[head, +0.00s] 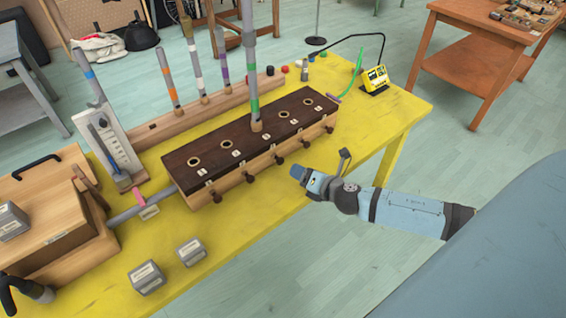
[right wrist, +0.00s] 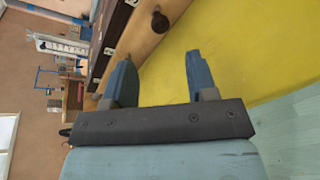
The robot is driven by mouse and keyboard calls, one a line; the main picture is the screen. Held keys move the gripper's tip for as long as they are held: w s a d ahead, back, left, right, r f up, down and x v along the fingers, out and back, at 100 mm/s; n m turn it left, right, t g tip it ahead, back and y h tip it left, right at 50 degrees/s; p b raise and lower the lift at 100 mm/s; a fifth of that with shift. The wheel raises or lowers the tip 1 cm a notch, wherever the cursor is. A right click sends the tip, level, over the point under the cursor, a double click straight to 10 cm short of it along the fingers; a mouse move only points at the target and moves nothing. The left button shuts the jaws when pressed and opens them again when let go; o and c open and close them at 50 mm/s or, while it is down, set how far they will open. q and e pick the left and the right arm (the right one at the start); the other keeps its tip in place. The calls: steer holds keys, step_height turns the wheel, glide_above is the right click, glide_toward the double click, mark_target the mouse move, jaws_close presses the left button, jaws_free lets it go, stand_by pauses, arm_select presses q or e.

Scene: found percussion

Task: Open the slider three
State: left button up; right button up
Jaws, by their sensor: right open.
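A long wooden chest (head: 230,150) with a dark top stands on the yellow table. Its front carries a row of several dark slider knobs. The middle knob (head: 277,160), third from either end, sits below the hole where a tall grey tube with a green band (head: 250,80) stands. The number labels are too small to read. My right gripper (head: 297,172) is just in front of the chest, near the middle knobs. In the right wrist view its two blue fingers (right wrist: 158,60) are apart and empty. One dark knob (right wrist: 160,22) lies beyond the fingertips; which one, I cannot tell.
Two small grey blocks (head: 147,277) lie on the table's front left. A wooden box with a black handle (head: 37,166) stands at the left, joined by a grey pipe (head: 135,214) to the chest. Banded tubes stand in a rack behind.

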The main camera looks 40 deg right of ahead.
mark_target(282, 162)
steer(key=x, duration=0.8)
steer(key=shift+w, duration=0.3)
